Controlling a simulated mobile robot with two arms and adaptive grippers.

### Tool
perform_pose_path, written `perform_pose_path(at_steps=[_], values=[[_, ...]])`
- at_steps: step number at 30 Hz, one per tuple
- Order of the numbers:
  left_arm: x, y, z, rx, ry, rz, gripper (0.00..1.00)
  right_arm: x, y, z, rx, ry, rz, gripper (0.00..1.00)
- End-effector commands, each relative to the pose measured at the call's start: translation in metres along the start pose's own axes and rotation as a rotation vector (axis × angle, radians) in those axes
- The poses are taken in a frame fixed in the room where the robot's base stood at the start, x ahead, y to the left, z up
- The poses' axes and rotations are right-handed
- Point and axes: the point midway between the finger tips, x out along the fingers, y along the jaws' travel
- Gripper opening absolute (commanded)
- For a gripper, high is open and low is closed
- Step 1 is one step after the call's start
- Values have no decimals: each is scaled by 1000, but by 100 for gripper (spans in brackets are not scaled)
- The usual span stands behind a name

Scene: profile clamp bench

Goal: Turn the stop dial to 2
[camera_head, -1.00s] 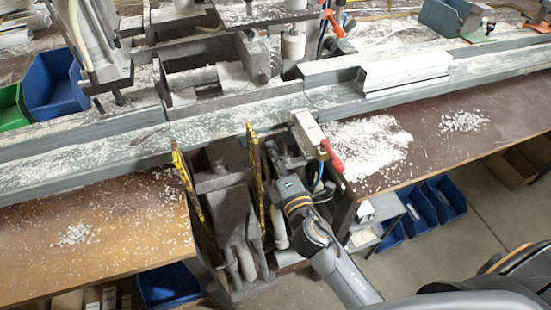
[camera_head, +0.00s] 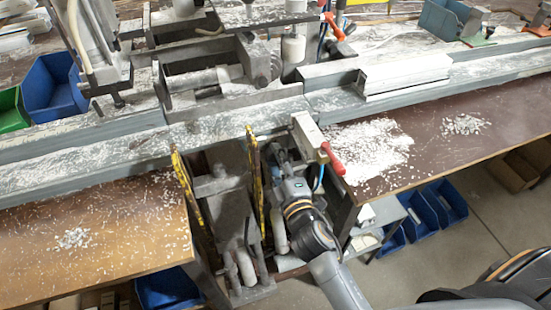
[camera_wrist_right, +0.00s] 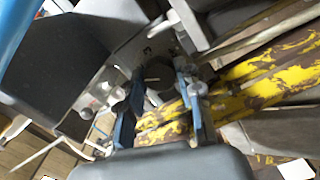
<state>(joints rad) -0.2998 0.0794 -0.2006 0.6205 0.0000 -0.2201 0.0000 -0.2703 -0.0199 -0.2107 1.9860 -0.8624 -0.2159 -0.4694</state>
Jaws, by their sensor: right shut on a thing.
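My right gripper (camera_head: 276,160) reaches in under the front edge of the bench, between the yellow-edged frame and the white box with the red lever. In the right wrist view its two fingers (camera_wrist_right: 160,88) are closed around a small dark round part, which looks like the stop dial (camera_wrist_right: 158,74). In the head view the dial is hidden behind my gripper. My left gripper is not in view.
Worn yellow bars (camera_wrist_right: 270,75) run close beside the fingers. A white box (camera_head: 308,136) with a red lever (camera_head: 333,158) stands just right of my gripper. The metal profile rail (camera_head: 90,148) crosses above. Blue bins (camera_head: 418,212) stand below right.

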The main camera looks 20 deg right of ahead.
Motion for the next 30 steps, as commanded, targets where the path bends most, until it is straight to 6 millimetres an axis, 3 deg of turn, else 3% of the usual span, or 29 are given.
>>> perform_pose_path(at_steps=[10,11,12,23,30], values=[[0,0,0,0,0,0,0,0,-1,0,2,-1,-2,3],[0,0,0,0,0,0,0,0,-1,0,1,-1,-2,37],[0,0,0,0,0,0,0,0,-1,0,1,-1,-2,45],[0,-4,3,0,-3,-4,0,-3,-1,0,1,-1,-1,45],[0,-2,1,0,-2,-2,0,-36,-2,1,3,-4,-4,45]])
